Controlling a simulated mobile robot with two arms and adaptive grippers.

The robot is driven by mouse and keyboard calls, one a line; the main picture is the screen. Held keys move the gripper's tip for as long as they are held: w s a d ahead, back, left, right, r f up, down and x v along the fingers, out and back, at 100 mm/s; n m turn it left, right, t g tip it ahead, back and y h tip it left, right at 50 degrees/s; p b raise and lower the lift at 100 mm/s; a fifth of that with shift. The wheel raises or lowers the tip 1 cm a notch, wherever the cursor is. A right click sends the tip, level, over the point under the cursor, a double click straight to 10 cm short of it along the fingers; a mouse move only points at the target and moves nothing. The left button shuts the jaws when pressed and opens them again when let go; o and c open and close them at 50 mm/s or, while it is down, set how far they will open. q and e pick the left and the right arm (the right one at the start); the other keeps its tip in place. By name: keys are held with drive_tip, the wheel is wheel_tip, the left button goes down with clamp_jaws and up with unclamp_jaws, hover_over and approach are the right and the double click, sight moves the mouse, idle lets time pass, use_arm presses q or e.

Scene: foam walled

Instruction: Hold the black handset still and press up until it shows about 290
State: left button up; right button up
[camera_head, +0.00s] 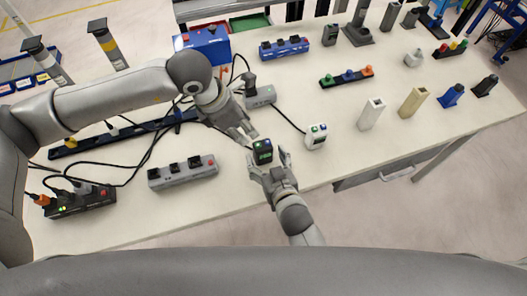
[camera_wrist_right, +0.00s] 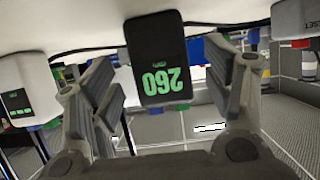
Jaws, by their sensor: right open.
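The black handset (camera_head: 263,152) is near the front edge of the white table. In the right wrist view the black handset (camera_wrist_right: 158,62) appears upside down, and its green digits read 260. My right gripper (camera_head: 268,165) is at the handset from the front. In its wrist view its fingers (camera_wrist_right: 162,100) are open on both sides of the handset, with gaps visible. My left gripper (camera_head: 246,136) is just up and left of the handset in the head view. Whether its fingers are open or shut is unclear. Coloured buttons show on the handset's edge.
A white handset (camera_head: 316,137) stands close to the right. A grey power strip (camera_head: 183,172) lies to the left, with cables behind it. White (camera_head: 371,114) and tan (camera_head: 413,102) upright blocks stand further right. The table front between strip and handset is clear.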

sight(265, 157)
drive_tip(key=shift+x, duration=1.9)
drive_tip(key=c, duration=1.1)
use_arm(q)
clamp_jaws()
use_arm(e)
drive_tip(key=shift+c, duration=0.3)
